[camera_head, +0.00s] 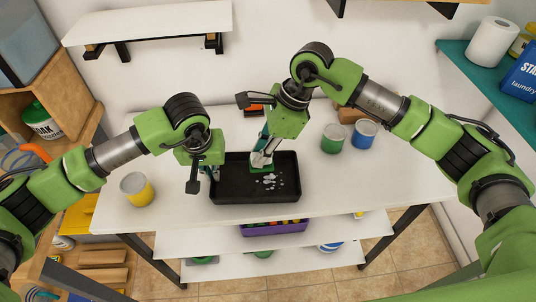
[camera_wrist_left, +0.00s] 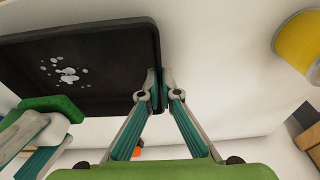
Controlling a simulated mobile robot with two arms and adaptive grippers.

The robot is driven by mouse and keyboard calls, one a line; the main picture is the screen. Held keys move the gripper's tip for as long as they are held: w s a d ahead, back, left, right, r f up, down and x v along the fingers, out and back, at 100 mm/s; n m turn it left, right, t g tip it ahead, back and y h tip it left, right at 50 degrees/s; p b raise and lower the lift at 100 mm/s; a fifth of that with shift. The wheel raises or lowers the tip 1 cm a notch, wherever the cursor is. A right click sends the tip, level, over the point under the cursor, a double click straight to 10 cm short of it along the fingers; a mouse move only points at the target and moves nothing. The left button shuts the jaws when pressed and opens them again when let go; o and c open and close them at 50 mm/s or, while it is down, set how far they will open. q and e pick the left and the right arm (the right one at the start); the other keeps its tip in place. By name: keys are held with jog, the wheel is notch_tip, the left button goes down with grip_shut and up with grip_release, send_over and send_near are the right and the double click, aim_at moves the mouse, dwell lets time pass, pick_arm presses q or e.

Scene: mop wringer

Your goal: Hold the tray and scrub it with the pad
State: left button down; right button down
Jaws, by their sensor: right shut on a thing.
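The black tray (camera_head: 240,195) lies on the white table, with white spots of residue (camera_head: 269,181) on its floor. My left gripper (camera_head: 213,174) is at the tray's left wall. In the left wrist view its two fingers (camera_wrist_left: 158,90) stand on either side of the tray wall (camera_wrist_left: 157,45), closed on it. My right gripper (camera_head: 262,157) is shut on the green pad (camera_head: 257,169), over the back middle of the tray beside the spots. The pad (camera_wrist_left: 55,106) also shows in the left wrist view; whether it touches the tray floor I cannot tell.
A yellow can (camera_head: 137,189) stands left of the tray. A green can (camera_head: 333,139) and a blue can (camera_head: 364,134) stand to the right. A purple bin (camera_head: 274,229) is on the shelf below.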

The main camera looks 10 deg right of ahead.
jog(key=shift+f, duration=2.85)
jog(key=shift+f, duration=0.55)
jog(key=shift+d, duration=0.15)
jog(key=shift+s+d, duration=0.15)
jog(key=shift+d, duration=1.6)
jog(key=shift+f, duration=0.1)
jog(key=shift+a, duration=0.15)
